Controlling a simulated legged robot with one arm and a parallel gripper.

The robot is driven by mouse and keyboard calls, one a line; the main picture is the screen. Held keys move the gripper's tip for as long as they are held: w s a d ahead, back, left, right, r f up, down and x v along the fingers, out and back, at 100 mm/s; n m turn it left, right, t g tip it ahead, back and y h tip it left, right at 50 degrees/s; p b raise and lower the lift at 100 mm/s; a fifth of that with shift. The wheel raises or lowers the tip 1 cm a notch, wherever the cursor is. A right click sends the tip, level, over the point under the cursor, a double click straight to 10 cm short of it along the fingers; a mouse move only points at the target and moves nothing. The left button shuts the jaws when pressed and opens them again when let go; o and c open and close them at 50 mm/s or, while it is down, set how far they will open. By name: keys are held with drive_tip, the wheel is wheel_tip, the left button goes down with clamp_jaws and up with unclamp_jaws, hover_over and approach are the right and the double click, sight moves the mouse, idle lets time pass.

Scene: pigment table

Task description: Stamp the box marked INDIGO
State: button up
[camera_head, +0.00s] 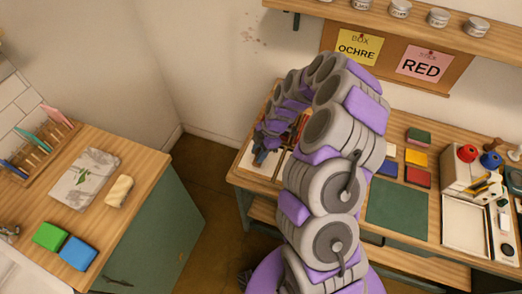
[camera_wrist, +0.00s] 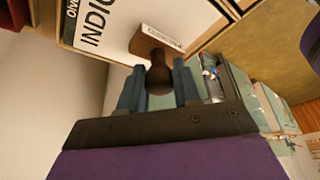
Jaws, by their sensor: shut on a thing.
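My gripper (camera_wrist: 159,82) is shut on the dark brown handle of a wooden stamp (camera_wrist: 151,43) in the wrist view. The stamp's block is beyond the fingertips, with a white label on its side. A white surface (camera_wrist: 118,22) lettered INDIGO, its last letters cut off or hidden, lies behind the stamp. I cannot tell whether the stamp touches it. In the head view my gripper (camera_head: 267,150) is at the far left of the back table, beyond my bent arm. The stamp and the INDIGO lettering cannot be made out there.
The back table holds a green mat (camera_head: 397,207), yellow (camera_head: 416,157) and red (camera_head: 418,178) pads, and a white tray (camera_head: 464,222). An OCHRE note (camera_head: 356,46) and a RED note (camera_head: 422,63) hang on the wall. A left counter (camera_head: 130,155) holds green and blue blocks.

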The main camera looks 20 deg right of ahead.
drive_tip(key=shift+a, duration=0.45)
drive_tip(key=shift+d+f, duration=0.15)
drive_tip(key=shift+d, duration=0.5)
drive_tip(key=shift+a+f+b, duration=0.2)
drive_tip(key=shift+a+b, duration=0.15)
drive_tip(key=shift+a, duration=0.1)
drive_tip(key=shift+d+f, duration=0.1)
drive_tip(key=shift+d, duration=0.25)
drive_tip(key=shift+a, duration=0.2)
drive_tip(key=shift+s+f+b, duration=0.1)
drive_tip(key=shift+b, duration=0.55)
idle(0.9)
idle(0.6)
drive_tip(key=shift+r, duration=3.6)
